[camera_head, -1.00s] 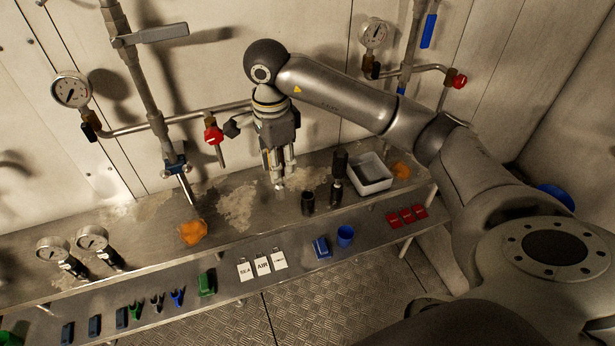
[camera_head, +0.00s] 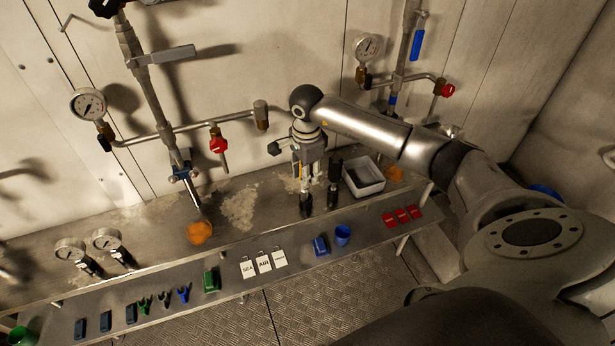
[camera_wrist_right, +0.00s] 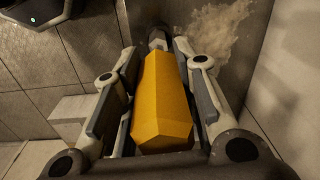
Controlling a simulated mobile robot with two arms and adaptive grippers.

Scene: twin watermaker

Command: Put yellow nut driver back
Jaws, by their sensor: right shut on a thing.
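The yellow nut driver (camera_wrist_right: 163,100) fills the middle of the right wrist view, its handle between the fingers of my right gripper (camera_wrist_right: 158,50). In the head view my right gripper (camera_head: 308,184) points down over the shelf, shut on the nut driver, which is mostly hidden there. A black cylindrical holder (camera_head: 306,208) stands directly below the fingers. I cannot tell whether the driver's tip is in it or above it. A second holder with a black-handled tool (camera_head: 335,169) stands just to the right. My left gripper is not in view.
Pipes with a red valve (camera_head: 218,145) run along the wall behind.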

